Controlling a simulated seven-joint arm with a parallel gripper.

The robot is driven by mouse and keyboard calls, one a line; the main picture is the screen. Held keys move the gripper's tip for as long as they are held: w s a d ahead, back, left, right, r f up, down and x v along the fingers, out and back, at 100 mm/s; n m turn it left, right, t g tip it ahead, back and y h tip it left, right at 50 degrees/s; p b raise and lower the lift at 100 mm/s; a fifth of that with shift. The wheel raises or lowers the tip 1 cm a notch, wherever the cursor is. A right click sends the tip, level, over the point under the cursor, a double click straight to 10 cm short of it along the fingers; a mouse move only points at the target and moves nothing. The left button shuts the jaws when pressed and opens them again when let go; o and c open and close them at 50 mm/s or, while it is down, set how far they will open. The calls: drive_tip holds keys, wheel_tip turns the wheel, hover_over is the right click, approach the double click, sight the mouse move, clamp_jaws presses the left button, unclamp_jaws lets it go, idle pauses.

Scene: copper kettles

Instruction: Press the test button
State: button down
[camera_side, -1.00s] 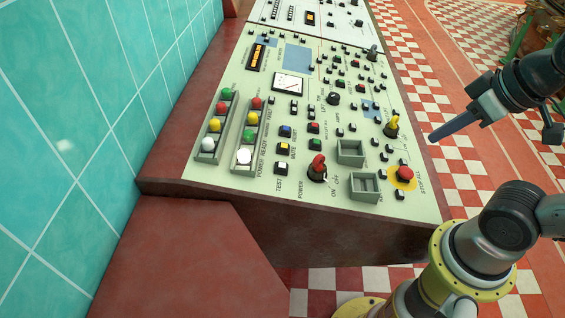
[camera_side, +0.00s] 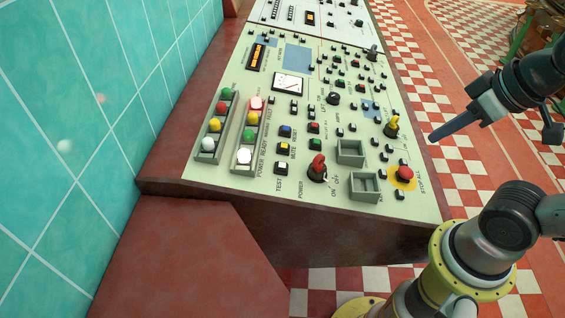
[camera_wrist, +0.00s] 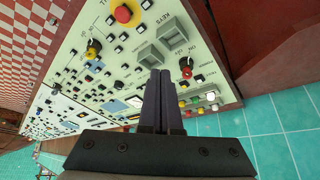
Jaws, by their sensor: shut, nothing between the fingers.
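The test button (camera_side: 282,168) is a small dark-framed button with a pale cap. It sits on the cream control panel (camera_side: 225,171), just above the printed word TEST and left of the red power knob (camera_side: 317,168). My gripper (camera_side: 433,140) is shut and empty in the side view. It hangs off the panel's right edge, well apart from the button. In the wrist view my gripper (camera_wrist: 162,75) shows its dark fingers together in front of the panel.
Two lamp strips stand left of the button; the right strip's red lamp (camera_side: 256,103) and white lamp (camera_side: 244,156) glow. Two grey square-walled boxes (camera_side: 364,187), a yellow knob (camera_side: 391,126) and a red stop button (camera_side: 405,173) lie between my gripper and the test button.

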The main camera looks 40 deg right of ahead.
drive_tip(key=w+r+m+t, duration=0.4)
drive_tip(key=w, duration=0.4)
drive_tip(key=m+y, duration=0.1)
drive_tip(key=y, duration=0.4)
hover_over(282, 167)
drive_tip(key=s+d, duration=0.2)
drive_tip(key=s, duration=0.1)
wheel_tip(282, 167, down, 9)
drive_tip(key=shift+w+d+t, duration=0.2)
drive_tip(key=shift+t, duration=0.1)
drive_tip(key=shift+w+a+f, duration=0.2)
drive_tip(key=shift+f, duration=1.25)
drive_tip(key=shift+w+a+f, duration=0.2)
drive_tip(key=shift+f, duration=1.2)
drive_tip(key=shift+w+a+f, duration=0.2)
drive_tip(key=shift+f, duration=1.25)
drive_tip(key=shift+f, duration=0.15)
drive_tip(key=shift+f, duration=0.3)
